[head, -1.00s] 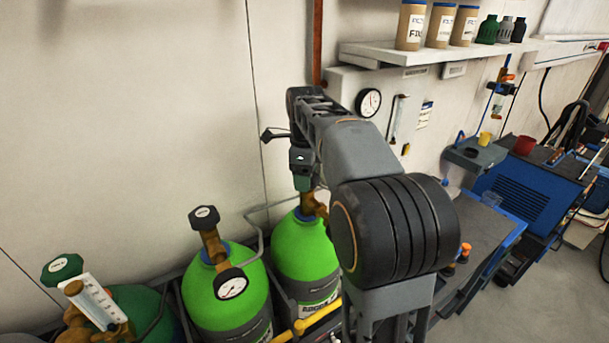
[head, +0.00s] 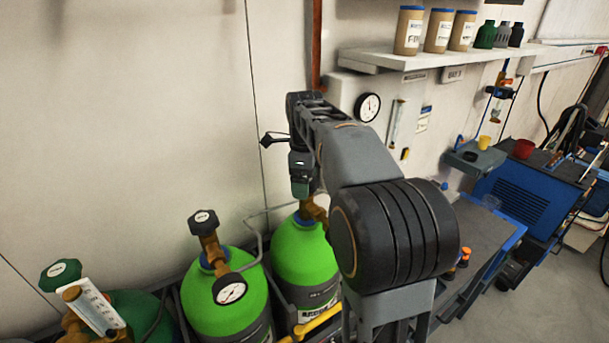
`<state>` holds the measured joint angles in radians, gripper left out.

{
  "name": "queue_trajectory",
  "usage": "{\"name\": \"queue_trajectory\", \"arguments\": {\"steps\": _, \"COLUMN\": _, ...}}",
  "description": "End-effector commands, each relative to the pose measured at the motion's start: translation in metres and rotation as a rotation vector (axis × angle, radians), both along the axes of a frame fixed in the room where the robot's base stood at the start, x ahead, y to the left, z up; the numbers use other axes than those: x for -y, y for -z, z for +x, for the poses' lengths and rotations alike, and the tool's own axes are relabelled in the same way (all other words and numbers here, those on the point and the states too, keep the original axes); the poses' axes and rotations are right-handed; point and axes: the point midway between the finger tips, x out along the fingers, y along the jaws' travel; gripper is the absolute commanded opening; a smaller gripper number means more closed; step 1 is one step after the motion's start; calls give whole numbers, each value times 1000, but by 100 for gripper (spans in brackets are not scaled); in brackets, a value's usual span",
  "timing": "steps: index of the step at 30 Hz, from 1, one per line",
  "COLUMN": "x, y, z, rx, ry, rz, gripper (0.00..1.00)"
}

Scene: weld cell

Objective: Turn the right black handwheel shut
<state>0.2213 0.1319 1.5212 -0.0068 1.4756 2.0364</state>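Two bright green cylinders stand side by side against the wall. The left green cylinder (head: 237,305) carries a black handwheel (head: 202,222) on a brass valve and a round gauge (head: 230,289). The right green cylinder (head: 300,256) has a brass valve (head: 310,211) at its top. My gripper (head: 303,192) points down directly over that valve. The right black handwheel is hidden behind my gripper and wrist. I cannot see whether the fingers are open or closed, or whether they touch the wheel.
A darker green cylinder (head: 143,310) with a green handwheel (head: 61,273) and flowmeter stands at the left. A bent grey pipe (head: 257,238) runs between the green cylinders. A yellow bar (head: 318,322) lies in front. A shelf (head: 440,55) with bottles is on the wall.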

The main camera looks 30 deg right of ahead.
Motion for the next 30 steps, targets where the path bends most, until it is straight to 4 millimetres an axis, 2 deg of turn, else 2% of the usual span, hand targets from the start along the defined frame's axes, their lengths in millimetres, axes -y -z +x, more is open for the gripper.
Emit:
{"name": "queue_trajectory", "arguments": {"steps": 5, "x": 0, "y": -13, "z": 1, "rx": 4, "ry": 0, "rz": 0, "gripper": 88}}
{"name": "queue_trajectory", "arguments": {"steps": 8, "x": 0, "y": -31, "z": 0, "rx": 6, "ry": 0, "rz": -1, "gripper": 88}}
{"name": "queue_trajectory", "arguments": {"steps": 15, "x": -1, "y": -85, "z": 0, "rx": 4, "ry": 0, "rz": -1, "gripper": 88}}
{"name": "queue_trajectory", "arguments": {"steps": 21, "x": -1, "y": -115, "z": -1, "rx": 2, "ry": 1, "rz": 0, "gripper": 88}}
{"name": "queue_trajectory", "arguments": {"steps": 30, "x": -1, "y": -135, "z": -1, "rx": 0, "ry": 1, "rz": 0, "gripper": 88}}
